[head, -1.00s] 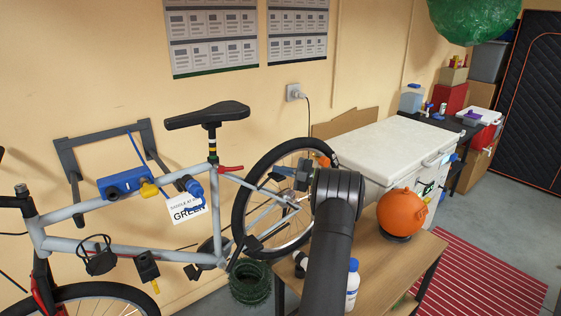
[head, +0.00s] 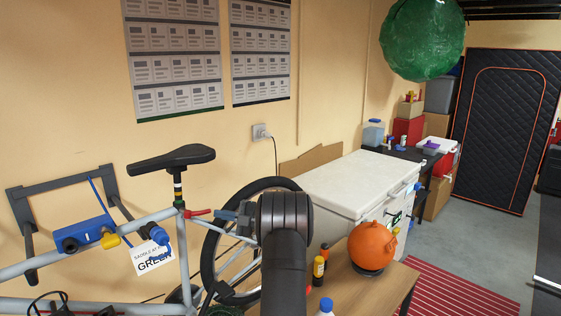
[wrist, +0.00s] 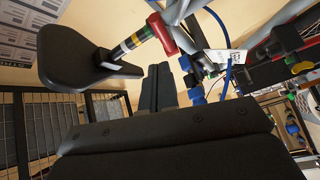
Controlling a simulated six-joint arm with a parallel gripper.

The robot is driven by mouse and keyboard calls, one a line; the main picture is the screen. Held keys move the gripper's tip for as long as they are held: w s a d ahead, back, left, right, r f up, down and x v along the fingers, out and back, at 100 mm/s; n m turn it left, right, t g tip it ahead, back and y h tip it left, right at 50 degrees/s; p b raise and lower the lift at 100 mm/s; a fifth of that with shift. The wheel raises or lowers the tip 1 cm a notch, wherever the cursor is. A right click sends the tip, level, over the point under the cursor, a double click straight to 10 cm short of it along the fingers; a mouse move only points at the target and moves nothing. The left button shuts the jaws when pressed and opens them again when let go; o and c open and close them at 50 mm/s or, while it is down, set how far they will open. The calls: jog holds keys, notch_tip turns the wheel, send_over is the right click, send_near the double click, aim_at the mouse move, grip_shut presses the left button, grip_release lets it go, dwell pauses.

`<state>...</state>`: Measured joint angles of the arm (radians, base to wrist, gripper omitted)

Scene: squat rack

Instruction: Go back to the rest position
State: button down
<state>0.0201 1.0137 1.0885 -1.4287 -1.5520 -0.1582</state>
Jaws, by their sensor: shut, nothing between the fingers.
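My gripper (wrist: 158,88) shows in the wrist view as two dark fingers lying side by side, shut and empty. It points toward the bicycle, with the black saddle (wrist: 75,55) to its left and the red seat clamp (wrist: 162,33) above it. In the head view, my dark arm rises from the bottom centre and hides most of the gripper. The bicycle's saddle (head: 171,158) stands to the left of the arm there, and the rear wheel (head: 207,262) is partly behind it. I cannot tell the exact gap between gripper and bicycle.
A wooden table (head: 345,291) right of my arm bears an orange round object (head: 373,245), a black-and-yellow bottle (head: 319,270) and a white bottle with a blue cap (head: 326,306). Behind stands a white chest (head: 352,180). A green ball (head: 423,38) hangs above.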

jog(key=shift+w+a+f, duration=0.2)
jog(key=shift+w+a, duration=0.25)
jog(key=shift+a, duration=0.15)
jog(key=shift+w+a+f, duration=0.15)
jog(key=shift+w+a, duration=0.3)
jog(key=shift+a, duration=0.1)
